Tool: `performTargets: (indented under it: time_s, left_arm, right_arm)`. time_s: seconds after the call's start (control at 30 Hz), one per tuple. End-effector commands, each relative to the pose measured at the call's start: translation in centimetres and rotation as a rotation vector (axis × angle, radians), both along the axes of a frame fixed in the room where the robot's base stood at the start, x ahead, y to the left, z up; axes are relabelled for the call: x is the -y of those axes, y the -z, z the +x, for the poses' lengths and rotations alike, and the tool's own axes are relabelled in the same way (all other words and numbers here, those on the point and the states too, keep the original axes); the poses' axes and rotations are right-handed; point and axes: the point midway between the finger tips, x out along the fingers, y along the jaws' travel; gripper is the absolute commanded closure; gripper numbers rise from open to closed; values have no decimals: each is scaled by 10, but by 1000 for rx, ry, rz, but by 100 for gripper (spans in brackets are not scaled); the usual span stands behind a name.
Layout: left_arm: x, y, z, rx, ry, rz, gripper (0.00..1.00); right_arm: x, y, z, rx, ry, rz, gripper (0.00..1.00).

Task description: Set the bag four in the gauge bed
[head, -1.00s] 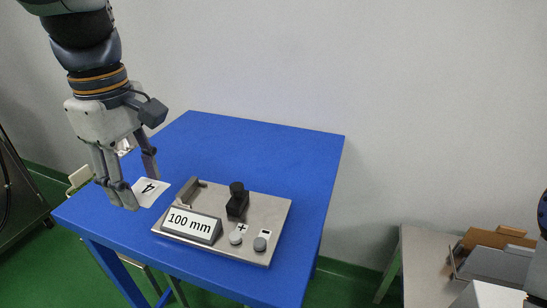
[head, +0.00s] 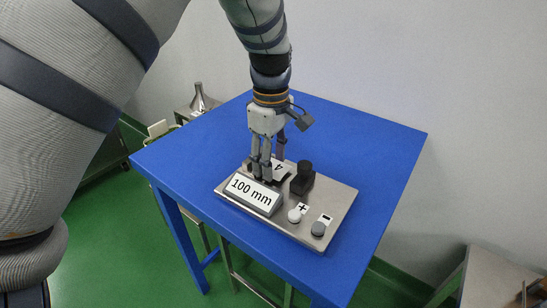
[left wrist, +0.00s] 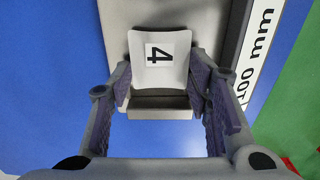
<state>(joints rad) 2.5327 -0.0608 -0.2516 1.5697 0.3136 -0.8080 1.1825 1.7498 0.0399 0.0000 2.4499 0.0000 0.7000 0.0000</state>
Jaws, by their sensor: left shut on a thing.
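The bag four (head: 280,168) is a flat white bag with a black 4. My left gripper (head: 267,176) is shut on it, over the back left of the metal gauge plate (head: 336,213). In the left wrist view the bag (left wrist: 158,60) lies between the two fingers (left wrist: 158,82), with a grey block (left wrist: 160,103) at its near edge. I cannot tell whether the bag touches the bed. The fingers hide part of the bed. My right gripper is not in view.
The gauge carries a 100 mm display (head: 253,194), a black knobbed block (head: 302,179) right of the bag, a white plus button (head: 295,215) and a grey minus button (head: 318,228). The blue table (head: 375,150) is clear behind and to the right.

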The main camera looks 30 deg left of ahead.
Motion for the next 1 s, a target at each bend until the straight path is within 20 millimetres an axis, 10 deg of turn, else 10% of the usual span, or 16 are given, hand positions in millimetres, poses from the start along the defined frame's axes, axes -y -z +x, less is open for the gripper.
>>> performTargets:
  time_s: [0.57, 0.67, 1.0]
  left_arm:
    - [0, 16, -1, -5, 0, -1, 63]
    - [0, 18, -1, -6, 0, -1, 35]
    - [0, 16, -1, -4, 0, 0, 35]
  right_arm:
    - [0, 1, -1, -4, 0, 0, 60]
    - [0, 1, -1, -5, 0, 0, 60]
    - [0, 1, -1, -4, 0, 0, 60]
